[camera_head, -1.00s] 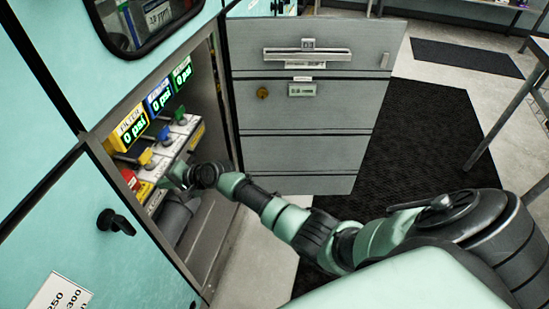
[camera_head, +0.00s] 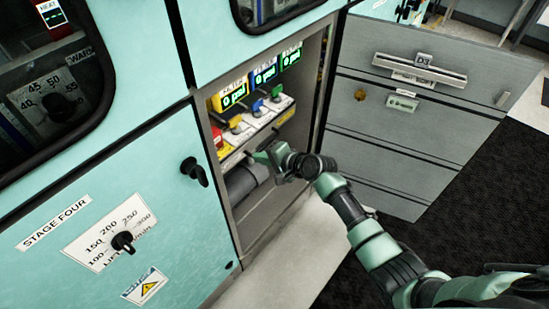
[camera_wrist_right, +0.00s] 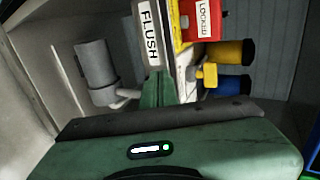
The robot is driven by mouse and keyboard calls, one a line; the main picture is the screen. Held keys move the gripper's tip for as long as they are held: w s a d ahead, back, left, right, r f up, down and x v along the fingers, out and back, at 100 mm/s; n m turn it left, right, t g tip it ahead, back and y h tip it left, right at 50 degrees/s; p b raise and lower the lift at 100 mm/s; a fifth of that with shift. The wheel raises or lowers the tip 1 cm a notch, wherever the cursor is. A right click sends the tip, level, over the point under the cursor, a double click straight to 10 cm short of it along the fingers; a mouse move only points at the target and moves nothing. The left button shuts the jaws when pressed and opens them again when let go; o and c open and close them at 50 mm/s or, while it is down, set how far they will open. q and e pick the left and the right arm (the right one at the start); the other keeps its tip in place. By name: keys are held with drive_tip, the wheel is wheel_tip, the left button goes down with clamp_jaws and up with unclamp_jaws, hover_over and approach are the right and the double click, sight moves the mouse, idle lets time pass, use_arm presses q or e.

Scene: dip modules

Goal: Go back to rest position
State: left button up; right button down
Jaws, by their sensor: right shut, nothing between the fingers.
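My right gripper (camera_head: 262,157) reaches into the open bay of the teal machine, just below the valve panel. It is shut and empty. In the right wrist view my right gripper (camera_wrist_right: 160,92) points at the panel's lower part, with the white FLUSH label (camera_wrist_right: 150,30) just beyond the fingertips. I cannot tell whether the fingertips touch the panel. My left gripper is not in view.
The valve panel (camera_head: 262,118) has yellow, blue and green handles under lit psi displays. A grey cylinder (camera_head: 243,180) sits below it. A black door handle (camera_head: 194,172) juts out at left. Floor shows below.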

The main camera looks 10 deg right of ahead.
drive_tip(key=v, duration=0.5)
drive_tip(key=shift+s+d+r, duration=0.15)
drive_tip(key=shift+s+d, duration=0.05)
drive_tip(key=shift+s, duration=0.05)
drive_tip(key=s+d+f+n+g+h, duration=0.1)
drive_tip(key=s+d+f+h, duration=0.15)
drive_tip(key=s+f, duration=0.55)
drive_tip(key=s+d+f+n+g+h, duration=0.1)
drive_tip(key=s+d+f+n, duration=0.2)
drive_tip(key=f, duration=0.8)
drive_tip(key=s+d+f+g+h, duration=0.2)
drive_tip(key=s+d+f, duration=0.1)
drive_tip(key=s+f, duration=0.55)
drive_tip(key=s+d+f+n+g, duration=0.1)
drive_tip(key=s+f+n, duration=0.2)
drive_tip(key=s, duration=0.8)
drive_tip(key=s+d+f+n+g+h, duration=0.1)
drive_tip(key=s+f+n+g, duration=0.1)
drive_tip(key=s+f, duration=0.5)
drive_tip(key=s+d+f+n+g+h, duration=0.1)
drive_tip(key=s+f+n, duration=0.2)
drive_tip(key=s, duration=1.2)
wheel_tip(320, 180, down, 2)
drive_tip(key=shift+d+f+n+p, duration=0.1)
drive_tip(key=shift+d+n+p, duration=0.3)
